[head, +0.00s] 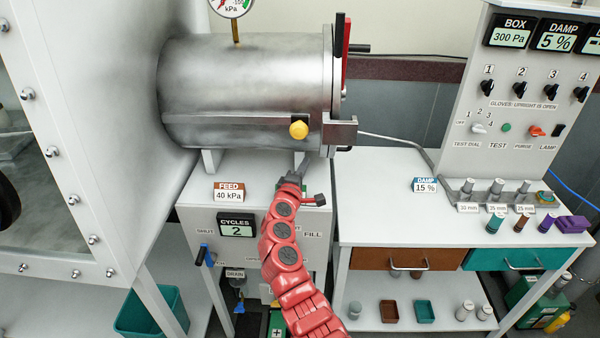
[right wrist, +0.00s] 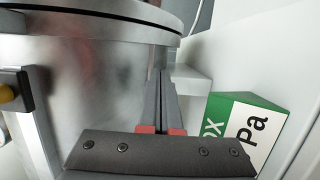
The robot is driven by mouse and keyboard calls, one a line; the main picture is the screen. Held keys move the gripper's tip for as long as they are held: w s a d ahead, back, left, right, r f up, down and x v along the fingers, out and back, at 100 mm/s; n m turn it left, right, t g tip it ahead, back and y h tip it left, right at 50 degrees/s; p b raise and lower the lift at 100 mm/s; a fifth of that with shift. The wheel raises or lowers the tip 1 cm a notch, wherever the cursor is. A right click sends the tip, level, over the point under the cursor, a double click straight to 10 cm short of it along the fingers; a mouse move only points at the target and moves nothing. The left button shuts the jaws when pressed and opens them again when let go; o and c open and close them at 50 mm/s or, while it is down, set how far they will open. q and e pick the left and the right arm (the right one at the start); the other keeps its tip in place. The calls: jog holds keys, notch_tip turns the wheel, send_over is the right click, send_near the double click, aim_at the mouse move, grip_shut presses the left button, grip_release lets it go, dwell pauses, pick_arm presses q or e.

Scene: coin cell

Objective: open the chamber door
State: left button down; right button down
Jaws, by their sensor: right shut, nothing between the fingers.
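The chamber (head: 240,95) is a brushed metal cylinder lying on its side, joined to the large white box at left. Its round door end, at the right, carries an upright red and black handle (head: 346,55) and a metal latch bracket (head: 341,131). A yellow knob (head: 298,130) sits on the chamber's side near the door. My right gripper (head: 293,177) is shut and empty, below the yellow knob near the chamber's support. In the right wrist view its fingers (right wrist: 164,78) lie close together beside the metal cylinder (right wrist: 95,75). My left gripper is out of view.
At right, a white bench (head: 385,215) holds small cylinders and a control panel (head: 520,100). A green-and-white sign (right wrist: 245,128) shows beside the fingers in the right wrist view.

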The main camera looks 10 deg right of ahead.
jog(key=x, duration=0.2)
jog(key=shift+w+d+r, duration=0.1)
jog(key=shift+w+d, duration=0.05)
jog(key=shift+w, duration=0.1)
jog(key=d+p, duration=0.2)
jog(key=d, duration=0.1)
jog(key=shift+s, duration=0.3)
jog(key=shift+s+d, duration=0.15)
jog(key=shift+d, duration=0.3)
jog(key=shift+d, duration=0.1)
